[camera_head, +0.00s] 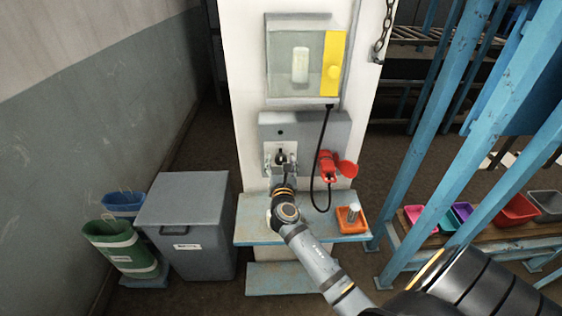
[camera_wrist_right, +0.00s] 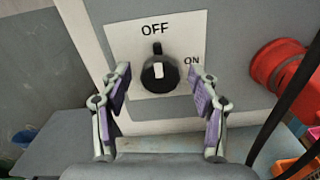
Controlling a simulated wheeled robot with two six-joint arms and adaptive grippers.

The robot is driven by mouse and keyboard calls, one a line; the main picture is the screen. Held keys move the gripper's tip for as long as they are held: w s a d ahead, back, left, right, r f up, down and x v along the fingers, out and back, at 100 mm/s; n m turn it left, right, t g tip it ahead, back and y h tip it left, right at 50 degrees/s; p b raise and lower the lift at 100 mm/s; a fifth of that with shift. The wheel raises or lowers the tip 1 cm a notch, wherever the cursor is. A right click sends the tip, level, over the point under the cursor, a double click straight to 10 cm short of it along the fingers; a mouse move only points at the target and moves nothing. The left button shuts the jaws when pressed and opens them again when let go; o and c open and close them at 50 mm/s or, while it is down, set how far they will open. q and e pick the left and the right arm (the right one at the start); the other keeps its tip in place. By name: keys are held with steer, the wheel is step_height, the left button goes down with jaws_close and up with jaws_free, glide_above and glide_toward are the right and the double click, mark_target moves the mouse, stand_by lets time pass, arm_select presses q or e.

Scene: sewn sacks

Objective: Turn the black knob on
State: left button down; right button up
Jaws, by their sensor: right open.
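The black knob (camera_wrist_right: 158,73) sits on a white plate (camera_wrist_right: 128,45) marked OFF above it and ON to its right. Its pointer stands upward toward OFF, and a pale mark shows on its face. In the head view the knob (camera_head: 281,158) is on the grey panel (camera_head: 331,126) of the white column. My right gripper (camera_wrist_right: 163,88) is open, with one purple-padded finger left of the knob and one right of it, both apart from it. In the head view my right gripper (camera_head: 283,171) is just below and in front of the knob. My left gripper is not in view.
A red socket with its cap (camera_head: 329,168) is right of the knob, with a black cable (camera_head: 313,190) hanging beside it. A ledge (camera_head: 250,226) below holds an orange tray (camera_head: 343,226). A grey bin (camera_head: 188,215) stands left; blue rack posts (camera_head: 450,130) stand right.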

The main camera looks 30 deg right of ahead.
steer(key=c, duration=1.2)
steer(key=shift+m, duration=0.3)
steer(key=m+b, duration=0.2)
steer(key=m, duration=0.1)
steer(key=shift+f+m, duration=0.15)
steer(key=shift+m, duration=0.25)
steer(key=m+b, duration=0.2)
steer(key=m, duration=0.2)
steer(key=shift+m+b, duration=0.3)
steer(key=m+b, duration=0.2)
steer(key=m, duration=0.2)
steer(key=shift+b, duration=0.35)
steer(key=shift+m+b, duration=1.3)
steer(key=shift+m, duration=1.2)
